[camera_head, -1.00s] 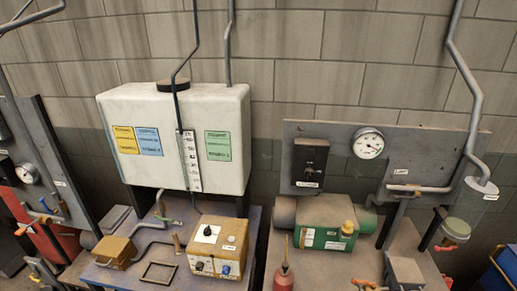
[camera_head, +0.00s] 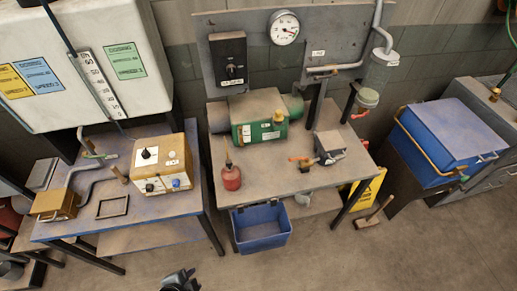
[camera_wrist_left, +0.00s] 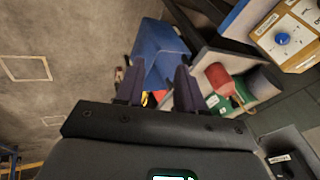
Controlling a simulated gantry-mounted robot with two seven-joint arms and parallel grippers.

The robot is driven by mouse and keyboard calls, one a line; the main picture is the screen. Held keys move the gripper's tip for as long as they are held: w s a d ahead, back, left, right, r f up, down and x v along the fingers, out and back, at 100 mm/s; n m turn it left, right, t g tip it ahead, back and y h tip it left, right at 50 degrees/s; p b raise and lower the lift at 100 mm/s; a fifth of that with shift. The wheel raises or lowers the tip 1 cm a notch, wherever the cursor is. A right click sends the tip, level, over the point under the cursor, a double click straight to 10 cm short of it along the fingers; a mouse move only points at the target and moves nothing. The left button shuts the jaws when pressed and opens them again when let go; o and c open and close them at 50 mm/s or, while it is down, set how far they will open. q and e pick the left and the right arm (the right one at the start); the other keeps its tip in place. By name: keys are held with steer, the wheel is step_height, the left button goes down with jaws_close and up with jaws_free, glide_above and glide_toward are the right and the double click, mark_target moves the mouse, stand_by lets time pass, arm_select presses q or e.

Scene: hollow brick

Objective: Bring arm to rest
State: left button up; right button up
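My left gripper (camera_wrist_left: 160,70) shows in the left wrist view with its two dark fingers apart and nothing between them. Beyond the fingers are a blue bin (camera_wrist_left: 160,45) and a red oil can (camera_wrist_left: 217,77). In the head view a dark gripper tip (camera_head: 180,281), seemingly my left one, shows at the bottom edge over the floor, clear of the tables. My right gripper is in neither view.
The left table (camera_head: 150,222) bears a yellow-white control box (camera_head: 161,164). The right table (camera_head: 270,180) bears a green pump (camera_head: 259,125) and the red can (camera_head: 231,177). A blue toolbox (camera_head: 450,140) stands right. The front floor (camera_head: 350,265) is mostly clear.

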arm_select(q)
steer(key=s+a+r+n+g+p, duration=0.1)
steer(key=r+n+p, duration=0.4)
steer(key=r+p, duration=0.4)
steer(key=s+r+n+g+p, duration=0.1)
steer(key=s+r+n+p, duration=0.1)
steer(key=r+n+p, duration=0.3)
step_height(320, 180, up, 7)
steer(key=p, duration=0.4)
steer(key=shift+a+n+y, duration=0.3)
steer(key=shift+a, duration=0.1)
steer(key=shift+s, duration=0.1)
steer(key=shift+o, duration=0.4)
stand_by(0.4)
